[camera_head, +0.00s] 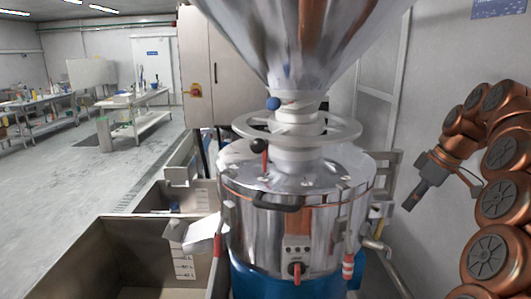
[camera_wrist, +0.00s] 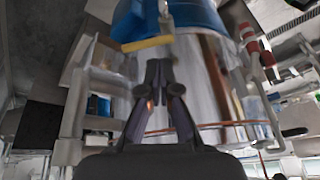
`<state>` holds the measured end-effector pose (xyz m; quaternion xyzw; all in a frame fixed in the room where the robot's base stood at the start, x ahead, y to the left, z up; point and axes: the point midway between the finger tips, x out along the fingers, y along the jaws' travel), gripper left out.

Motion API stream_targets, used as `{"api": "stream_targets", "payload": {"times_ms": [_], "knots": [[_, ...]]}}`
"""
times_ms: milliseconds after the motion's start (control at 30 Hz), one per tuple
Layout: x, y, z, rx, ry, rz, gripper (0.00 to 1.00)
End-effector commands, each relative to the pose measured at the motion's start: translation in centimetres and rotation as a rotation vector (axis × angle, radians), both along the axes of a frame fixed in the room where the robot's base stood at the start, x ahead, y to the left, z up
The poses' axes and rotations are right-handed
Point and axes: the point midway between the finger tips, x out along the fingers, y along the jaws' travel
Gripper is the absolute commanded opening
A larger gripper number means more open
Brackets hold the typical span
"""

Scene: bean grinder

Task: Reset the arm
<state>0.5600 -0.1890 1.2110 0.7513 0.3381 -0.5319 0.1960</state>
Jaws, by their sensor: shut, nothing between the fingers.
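My gripper (camera_head: 411,204) hangs at the right of the head view, at the end of my copper-coloured arm. It is to the right of the bean grinder (camera_head: 330,222), apart from it, with nothing held. In the wrist view the two dark fingers of my gripper (camera_wrist: 158,68) come together at their tips, shut and empty. The bean grinder is a shiny steel drum with a blue base, a control panel on its front and a large steel hopper (camera_head: 300,45) above. In the wrist view the grinder's drum (camera_wrist: 196,85) appears upside down and blurred behind the fingers.
An open steel bin (camera_head: 95,262) stands in front left of the grinder. A handle (camera_head: 375,246) sticks out at the grinder's lower right. A grey cabinet (camera_head: 222,60) stands behind it. Tables (camera_head: 140,118) stand far left. Open floor (camera_head: 70,185) lies left.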

Motion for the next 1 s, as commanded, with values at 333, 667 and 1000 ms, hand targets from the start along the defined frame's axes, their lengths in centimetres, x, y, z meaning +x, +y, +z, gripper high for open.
{"api": "stream_targets", "payload": {"times_ms": [333, 667, 1000], "knots": [[-5.1, 9.7, -0.5, 0.001, 0.123, -0.056, 0.00], [-12.3, 16.1, -3.1, -0.052, 0.236, -0.171, 0.00], [-21.6, 19.4, -7.6, -0.135, 0.345, -0.354, 0.00]]}}
